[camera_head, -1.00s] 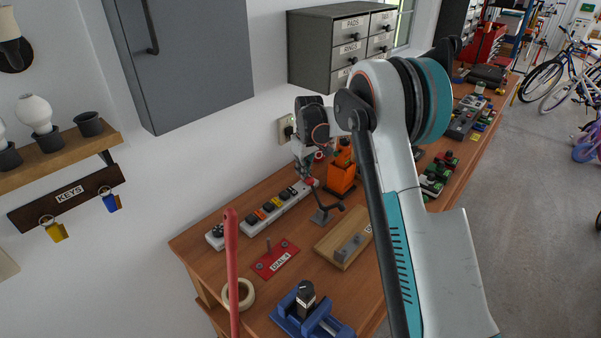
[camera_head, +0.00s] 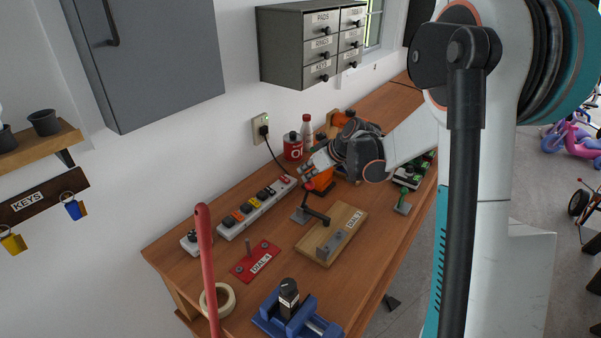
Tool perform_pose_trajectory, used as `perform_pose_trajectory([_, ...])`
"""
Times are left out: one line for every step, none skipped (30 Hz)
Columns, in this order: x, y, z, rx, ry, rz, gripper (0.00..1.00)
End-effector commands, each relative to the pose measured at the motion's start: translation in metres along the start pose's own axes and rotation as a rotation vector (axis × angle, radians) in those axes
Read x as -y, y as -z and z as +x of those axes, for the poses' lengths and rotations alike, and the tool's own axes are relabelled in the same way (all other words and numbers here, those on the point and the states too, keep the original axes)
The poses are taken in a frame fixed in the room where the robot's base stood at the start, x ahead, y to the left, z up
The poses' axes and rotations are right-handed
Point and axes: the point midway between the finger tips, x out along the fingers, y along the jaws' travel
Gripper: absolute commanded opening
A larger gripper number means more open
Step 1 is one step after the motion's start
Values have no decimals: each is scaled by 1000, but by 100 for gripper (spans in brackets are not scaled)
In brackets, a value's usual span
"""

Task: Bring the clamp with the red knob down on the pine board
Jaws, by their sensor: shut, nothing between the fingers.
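The clamp (camera_head: 302,215) stands on the workbench at the left edge of the pine board. Its red knob (camera_head: 310,187) shows just below my gripper. Its dark arm slants toward the board; whether its tip touches the board is too small to tell. My gripper (camera_head: 306,173) is shut and empty, pointing left, close above the red knob. I cannot tell whether the fingers touch the knob. My wrist hides part of the bench behind it.
A power strip (camera_head: 258,207) lies left of the clamp. A red plate (camera_head: 257,262), a tape roll (camera_head: 226,300) and a blue vise (camera_head: 268,318) are nearer. A green-knobbed clamp (camera_head: 403,202) stands right of the board. Red-and-white bottles (camera_head: 293,148) stand behind my gripper.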

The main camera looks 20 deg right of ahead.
Motion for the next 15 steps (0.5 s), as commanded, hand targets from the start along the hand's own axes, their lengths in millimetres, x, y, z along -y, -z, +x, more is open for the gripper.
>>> perform_pose_trajectory([-1,-5,-2,4,-1,1,0])
perform_pose_trajectory([-1,-6,-3,5,-1,1,0])
perform_pose_trajectory([-2,-8,-4,6,-1,1,0])
perform_pose_trajectory([-2,-9,-5,7,-1,1,0])
perform_pose_trajectory([-2,-11,-6,8,-1,1,0])
perform_pose_trajectory([-2,-12,-7,9,-1,1,0])
perform_pose_trajectory([-2,-13,-7,10,-1,1,0])
perform_pose_trajectory([-2,-14,-7,12,-1,1,0])
perform_pose_trajectory([-3,-16,-8,13,-2,1,0])
perform_pose_trajectory([-3,-16,-8,13,-2,1,0])
perform_pose_trajectory([-3,-17,-8,13,-2,1,0])
perform_pose_trajectory([-3,-17,-8,13,-2,1,0])
perform_pose_trajectory([-3,-17,-9,13,-3,2,0])
perform_pose_trajectory([-3,-18,-9,13,-3,2,0])
perform_pose_trajectory([-4,-18,-9,13,-3,2,0])
